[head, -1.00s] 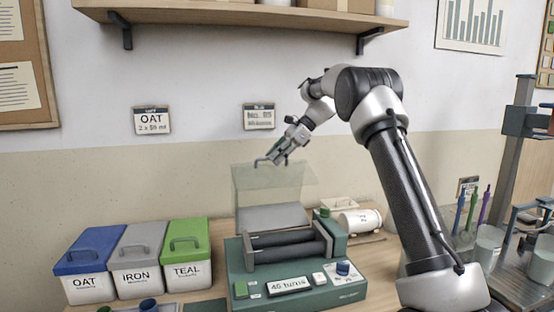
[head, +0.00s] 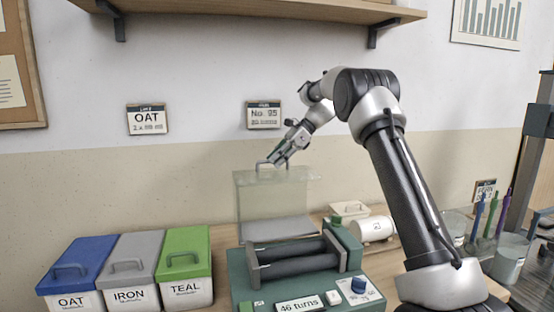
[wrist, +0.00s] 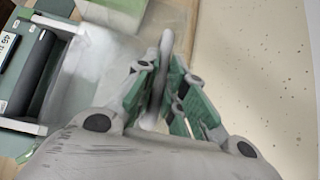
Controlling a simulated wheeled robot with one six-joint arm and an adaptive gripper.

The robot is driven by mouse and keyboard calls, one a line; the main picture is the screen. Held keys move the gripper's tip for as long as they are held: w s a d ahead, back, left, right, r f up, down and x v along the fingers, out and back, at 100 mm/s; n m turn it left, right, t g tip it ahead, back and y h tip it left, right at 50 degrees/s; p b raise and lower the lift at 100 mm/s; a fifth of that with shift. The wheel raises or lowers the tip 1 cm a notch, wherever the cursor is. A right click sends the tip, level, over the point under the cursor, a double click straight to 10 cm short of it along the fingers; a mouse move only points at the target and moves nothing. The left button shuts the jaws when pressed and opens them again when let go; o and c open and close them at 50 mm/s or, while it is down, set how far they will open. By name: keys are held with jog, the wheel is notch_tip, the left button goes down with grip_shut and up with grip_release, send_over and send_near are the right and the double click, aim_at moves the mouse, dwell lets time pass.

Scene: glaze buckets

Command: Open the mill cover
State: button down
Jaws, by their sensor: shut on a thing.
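The mill (head: 300,285) is a green machine with two dark rollers (head: 295,259) and a "46 turns" display at its front. Its clear cover (head: 272,205) stands raised and roughly upright behind the rollers. The cover's grey handle (head: 261,168) is at its top edge and also shows in the wrist view (wrist: 166,45). My gripper (head: 277,158) is at that handle. In the wrist view my gripper (wrist: 162,92) has its green-padded fingers closed around the handle bar. The rollers lie exposed in front of the cover.
Lidded OAT (head: 75,270), IRON (head: 130,265) and TEAL (head: 184,262) buckets stand left of the mill. A white jar (head: 372,229) lies behind it at right. Cups with brushes (head: 490,222) stand far right. A shelf (head: 270,16) hangs above; the wall is close behind.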

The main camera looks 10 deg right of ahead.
jog(key=shift+a, duration=0.1)
jog(key=c, duration=1.5)
grip_release()
jog(key=v, duration=1.2)
